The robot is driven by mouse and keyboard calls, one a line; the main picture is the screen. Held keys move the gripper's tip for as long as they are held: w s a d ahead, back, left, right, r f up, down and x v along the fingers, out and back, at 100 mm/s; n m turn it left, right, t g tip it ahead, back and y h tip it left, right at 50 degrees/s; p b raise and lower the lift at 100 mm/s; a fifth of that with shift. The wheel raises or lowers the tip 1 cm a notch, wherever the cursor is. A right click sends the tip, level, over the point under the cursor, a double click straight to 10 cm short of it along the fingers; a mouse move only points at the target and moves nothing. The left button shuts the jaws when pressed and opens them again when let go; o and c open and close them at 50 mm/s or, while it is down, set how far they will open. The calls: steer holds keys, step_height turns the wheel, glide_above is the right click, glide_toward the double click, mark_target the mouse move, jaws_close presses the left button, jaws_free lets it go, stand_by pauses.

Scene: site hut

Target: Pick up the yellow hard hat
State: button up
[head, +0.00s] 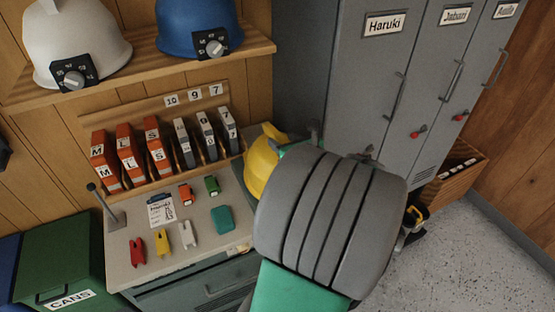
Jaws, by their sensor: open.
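The yellow hard hat (262,163) shows just right of the bench's slotted rack. My grey and green arm covers its right and lower parts, so what it rests on is hidden. My gripper (341,143) is mostly hidden behind my arm's grey link. Only small dark tips show above that link, beside the hat and in front of the lockers. The gripper is open. I cannot tell whether it touches the hat.
A shelf (150,68) above holds a white hard hat (75,40) and a blue hard hat (198,25). The bench top (150,255) carries small coloured items and a rack of orange and grey boxes. Grey lockers (350,85) stand behind. A green CANS bin (60,260) is at left.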

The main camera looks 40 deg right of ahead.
steer(key=x, duration=0.2)
steer(key=shift+w+d, duration=0.1)
steer(key=shift+w, duration=0.15)
steer(key=shift+c, duration=0.5)
jaws_close()
stand_by(0.6)
